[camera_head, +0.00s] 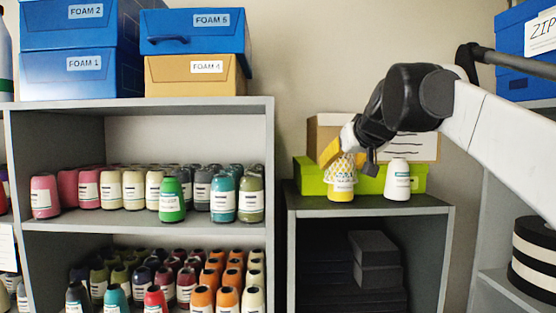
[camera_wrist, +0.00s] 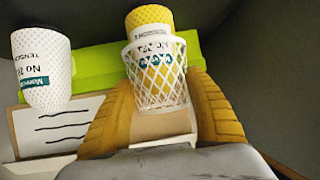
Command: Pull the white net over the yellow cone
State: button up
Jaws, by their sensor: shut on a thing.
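The yellow cone (camera_head: 341,195) stands upright on top of the grey low cabinet. The white net (camera_head: 346,168) is around its upper part, and the cone's yellow base and part of its label show below the mesh. In the wrist view the net (camera_wrist: 158,78) shows the cone's label through its mesh, and the bare yellow base (camera_wrist: 150,17) lies beyond its edge. My gripper (camera_head: 335,153) is at the net's upper end, its yellow fingers on either side. It is shut on the net, as the wrist view (camera_wrist: 163,110) shows. The cone's tip is hidden.
A white cone (camera_head: 397,180) stands close to the right. A lime-green box (camera_head: 310,172) and a cardboard box (camera_head: 325,125) are right behind. The cabinet top (camera_head: 375,203) has a bare strip in front. Shelves of coloured cones (camera_head: 172,200) stand to the left.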

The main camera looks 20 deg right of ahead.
jog(key=shift+f+b, duration=0.75)
jog(key=shift+f, duration=0.75)
jog(key=o, duration=0.9)
jog(key=v, duration=1.2)
